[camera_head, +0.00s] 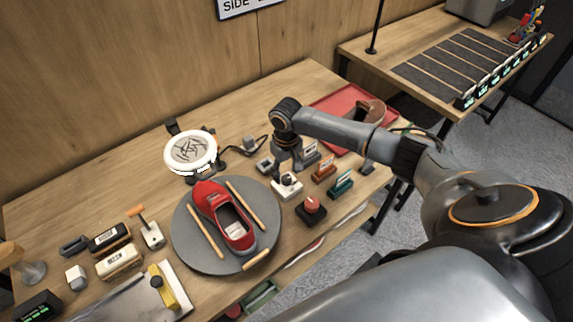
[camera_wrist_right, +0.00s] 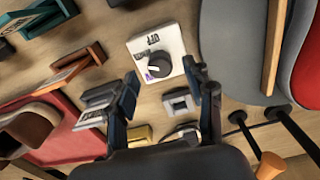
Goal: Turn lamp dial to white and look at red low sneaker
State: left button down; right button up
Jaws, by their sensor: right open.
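The red low sneaker (camera_head: 224,215) lies on a round grey turntable (camera_head: 188,240) between wooden sticks; a bit of it shows at the right edge of the wrist view (camera_wrist_right: 307,75). The round white lamp (camera_head: 190,153) stands behind it. The lamp dial is a dark knob (camera_wrist_right: 158,65) on a white box (camera_wrist_right: 140,45), also seen in the head view (camera_head: 287,188). The box has "OFF" lettering and a purple mark; I cannot tell the exact setting. My right gripper (camera_head: 286,172) (camera_wrist_right: 170,84) is open and empty above the dial, its fingers apart. My left gripper is out of view.
A red-knobbed black box (camera_head: 311,208), orange and teal card holders and a small grey box stand around the dial. A red tray (camera_head: 333,106) with a brown item lies behind my right arm. Brushes and labelled blocks (camera_head: 120,261) fill the table's left.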

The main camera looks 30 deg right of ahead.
aim_at(287, 178)
notch_tip(287, 178, up, 10)
jog(key=shift+f, duration=0.2)
dwell(0.5)
